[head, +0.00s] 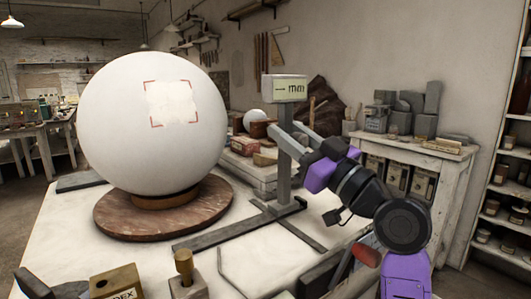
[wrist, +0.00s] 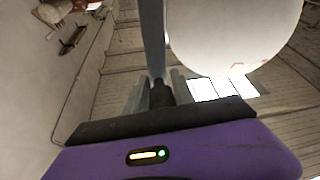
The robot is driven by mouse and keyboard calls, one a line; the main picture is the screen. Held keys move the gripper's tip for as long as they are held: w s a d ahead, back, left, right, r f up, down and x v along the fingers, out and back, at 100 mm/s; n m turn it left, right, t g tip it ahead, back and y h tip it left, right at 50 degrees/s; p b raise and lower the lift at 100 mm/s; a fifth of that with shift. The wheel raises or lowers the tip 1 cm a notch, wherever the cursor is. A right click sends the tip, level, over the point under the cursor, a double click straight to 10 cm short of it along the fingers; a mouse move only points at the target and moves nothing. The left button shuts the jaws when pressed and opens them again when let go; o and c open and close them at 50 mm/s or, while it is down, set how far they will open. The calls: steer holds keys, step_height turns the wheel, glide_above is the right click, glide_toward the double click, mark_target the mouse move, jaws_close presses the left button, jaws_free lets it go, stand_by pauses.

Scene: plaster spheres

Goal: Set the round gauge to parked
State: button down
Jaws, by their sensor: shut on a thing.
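The gauge is a grey upright post (head: 284,170) on a flat cross-shaped foot, topped by a pale box (head: 284,88) marked with an arrow and "mm". A large white plaster sphere (head: 135,125) stands to its left. My gripper (head: 282,128) reaches in from the right at the post's upper half. In the wrist view, its grey fingers (wrist: 160,90) are shut on a small dark part (wrist: 160,97) in front of the post (wrist: 153,40). The head view hides this grip. The sphere (wrist: 235,30) also shows there; I cannot tell whether the gauge touches it.
The sphere rests on a round brown turntable (head: 110,222) on the pale bench (head: 60,240). A wooden block (head: 115,284) and a peg-topped block (head: 185,280) stand at the front edge. Boxes lie behind the post. A cabinet (head: 430,150) stands behind my arm.

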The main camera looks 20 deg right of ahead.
mark_target(304, 143)
steer(key=shift+w+d, duration=0.15)
steer(key=shift+d, duration=0.25)
steer(key=c, duration=1.1)
jaws_free()
steer(key=shift+d, duration=0.1)
steer(key=shift+c, duration=0.2)
steer(key=b+v, duration=0.1)
steer(key=v, duration=0.2)
steer(key=shift+d+f, duration=0.1)
steer(key=shift+f, duration=0.1)
steer(key=s+d+b, duration=0.1)
steer(key=s+d, duration=0.3)
steer(key=s, duration=0.7)
steer(key=shift+r+b, duration=0.2)
steer(key=shift+b, duration=0.1)
